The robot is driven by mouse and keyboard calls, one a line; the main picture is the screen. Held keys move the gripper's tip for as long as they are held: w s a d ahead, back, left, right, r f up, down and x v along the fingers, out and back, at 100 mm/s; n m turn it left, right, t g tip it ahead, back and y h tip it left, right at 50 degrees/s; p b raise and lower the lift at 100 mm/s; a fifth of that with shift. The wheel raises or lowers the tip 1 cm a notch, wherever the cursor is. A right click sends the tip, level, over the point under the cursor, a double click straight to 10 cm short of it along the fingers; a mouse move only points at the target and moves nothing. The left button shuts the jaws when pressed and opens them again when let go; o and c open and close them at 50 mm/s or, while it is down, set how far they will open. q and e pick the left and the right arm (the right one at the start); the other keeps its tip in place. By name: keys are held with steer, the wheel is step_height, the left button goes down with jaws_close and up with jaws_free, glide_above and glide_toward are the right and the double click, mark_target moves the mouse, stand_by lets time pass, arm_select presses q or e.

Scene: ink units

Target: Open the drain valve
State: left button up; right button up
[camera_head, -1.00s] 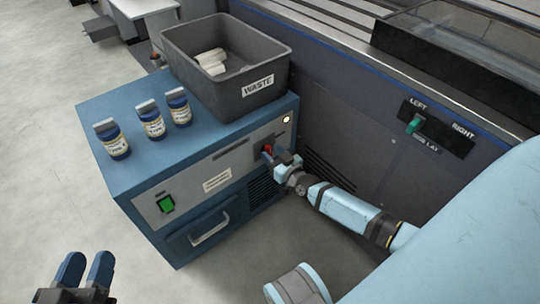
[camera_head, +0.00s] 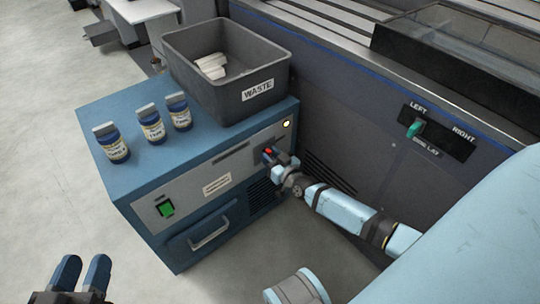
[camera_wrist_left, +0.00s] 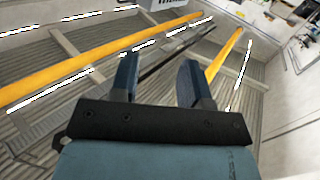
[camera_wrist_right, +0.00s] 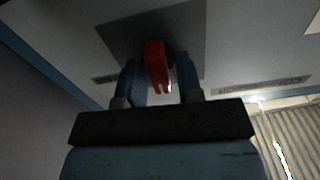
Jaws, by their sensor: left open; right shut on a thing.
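The red valve handle (camera_head: 268,151) sits on the front panel of the blue cabinet, near its right end. My right gripper (camera_head: 277,158) is at the handle, with its fingers shut on it. In the right wrist view the red handle (camera_wrist_right: 156,66) stands between the two blue fingers of the gripper (camera_wrist_right: 159,84), in front of a dark plate. The gripper hides part of the handle in the head view. My left gripper (camera_head: 82,275) is open and empty at the lower left, away from the cabinet; its parted fingers also show in the left wrist view (camera_wrist_left: 158,80).
The blue cabinet (camera_head: 120,184) carries several blue jars (camera_head: 151,126) and a grey waste bin (camera_head: 225,95). Its front has a green switch (camera_head: 167,209), a drawer handle (camera_head: 209,238) and a lit lamp (camera_head: 286,124). A dark machine with a green lever (camera_head: 414,130) stands right. Floor is clear at left.

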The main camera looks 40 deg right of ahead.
steer(key=m+p, duration=0.1)
steer(key=m, duration=0.4)
steer(key=shift+d+m, duration=0.1)
steer(key=shift+m, duration=0.2)
steer(key=m, duration=0.3)
steer(key=shift+f+m, duration=0.15)
steer(key=shift+m, duration=0.15)
steer(key=m, duration=0.3)
steer(key=shift+d+f+m, duration=0.1)
steer(key=shift+m, duration=0.2)
steer(key=shift+m+b, duration=0.5)
steer(key=shift+m, duration=0.7)
steer(key=shift+f+m, duration=0.1)
steer(key=shift+m, duration=0.6)
arm_select(q)
steer(key=shift+w+f, duration=0.1)
arm_select(e)
steer(key=shift+m, duration=0.3)
arm_select(q)
steer(key=shift+w+r+b, duration=0.1)
steer(key=shift+r+b, duration=0.1)
steer(key=shift+b, duration=0.1)
